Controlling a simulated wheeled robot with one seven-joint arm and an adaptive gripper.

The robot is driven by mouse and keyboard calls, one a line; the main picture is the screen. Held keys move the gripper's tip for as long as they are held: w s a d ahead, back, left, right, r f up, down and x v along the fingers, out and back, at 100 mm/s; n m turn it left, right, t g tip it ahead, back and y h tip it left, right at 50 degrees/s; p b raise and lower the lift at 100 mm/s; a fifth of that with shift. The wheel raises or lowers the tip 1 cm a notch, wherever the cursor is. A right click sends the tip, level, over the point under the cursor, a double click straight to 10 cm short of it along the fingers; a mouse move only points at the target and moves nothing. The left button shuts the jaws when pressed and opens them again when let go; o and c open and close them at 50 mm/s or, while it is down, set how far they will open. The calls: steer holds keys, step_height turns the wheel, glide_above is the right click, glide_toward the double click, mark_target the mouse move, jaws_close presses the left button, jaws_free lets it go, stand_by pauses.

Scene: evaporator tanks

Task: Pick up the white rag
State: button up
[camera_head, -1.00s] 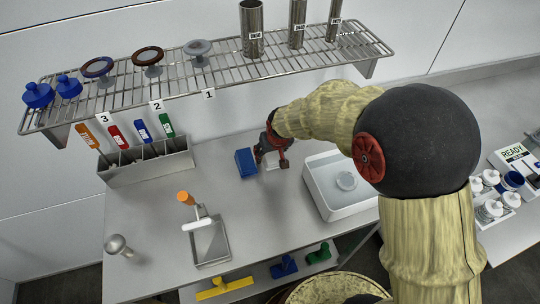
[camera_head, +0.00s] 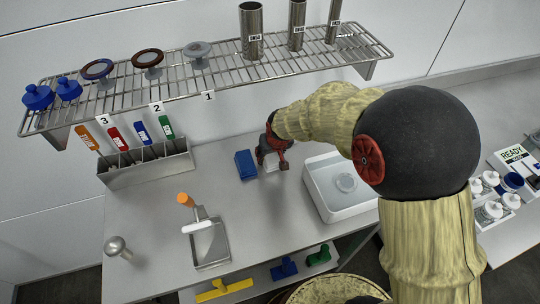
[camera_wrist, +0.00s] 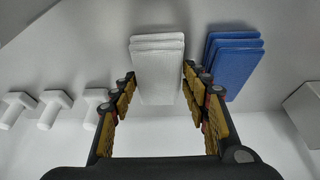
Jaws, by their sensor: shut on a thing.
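The white rag (camera_head: 271,163) is a folded stack on the grey table, just right of the blue rag (camera_head: 246,164). My gripper (camera_head: 273,157) is at the white rag, partly hiding it in the head view. In the wrist view the white rag (camera_wrist: 157,62) lies between the two fingers of my gripper (camera_wrist: 158,78), which are shut on it. The blue rag (camera_wrist: 233,62) lies just outside the right finger. I cannot tell whether the white rag is clear of the tabletop.
A white tray (camera_head: 318,187) with a round dish is close on the right. A grey holder (camera_head: 150,170) with coloured-handled tools stands left. A wire shelf (camera_head: 215,78) hangs above.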

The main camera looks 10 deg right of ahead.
mark_target(271, 157)
steer(key=shift+r, duration=0.5)
steer(key=r, duration=0.1)
steer(key=r+p, duration=0.1)
steer(key=r, duration=0.1)
steer(key=shift+s+d+r, duration=0.1)
steer(key=shift+s+r, duration=0.15)
steer(key=shift+r, duration=0.1)
steer(key=s+d+r+p, duration=0.3)
steer(key=s+r, duration=0.5)
steer(key=s, duration=0.5)
steer(key=shift+d+r+p, duration=0.2)
steer(key=shift+r+p, duration=0.2)
steer(key=shift+p, duration=0.1)
steer(key=o, duration=0.6)
steer(key=shift+c, duration=0.2)
steer(key=c, duration=0.4)
